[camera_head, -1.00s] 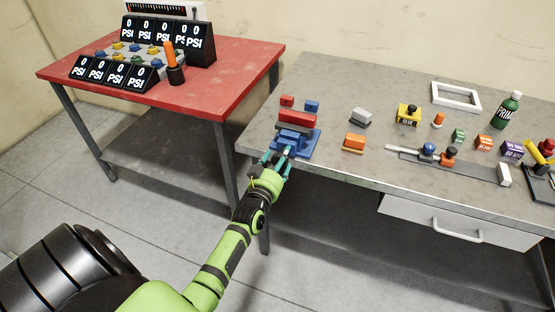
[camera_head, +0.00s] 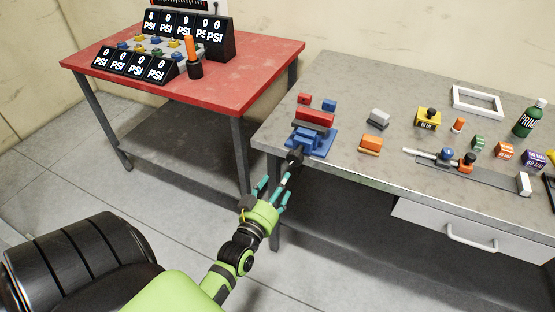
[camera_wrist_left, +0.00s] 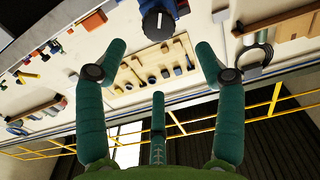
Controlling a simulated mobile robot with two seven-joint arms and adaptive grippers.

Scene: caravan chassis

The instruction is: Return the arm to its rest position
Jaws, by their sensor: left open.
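My left gripper (camera_head: 273,188), with teal fingers on a lime-green arm, is in front of the grey table's near left corner, below the blue vise (camera_head: 322,143). Its fingers are spread open with nothing between them. A black knob (camera_head: 295,156) at the vise's front shows just beyond the fingertips. In the left wrist view, the open fingers (camera_wrist_left: 160,60) frame a round black knob (camera_wrist_left: 158,24) with a white mark, which sits beyond them and apart from them. My right gripper is not in view.
The grey table (camera_head: 330,172) holds several small blocks, a yellow glue box (camera_head: 428,119), a green bottle (camera_head: 528,118) and a white frame (camera_head: 477,101). A red table (camera_head: 250,75) with PSI gauges stands at left. Floor between my arm and the red table is clear.

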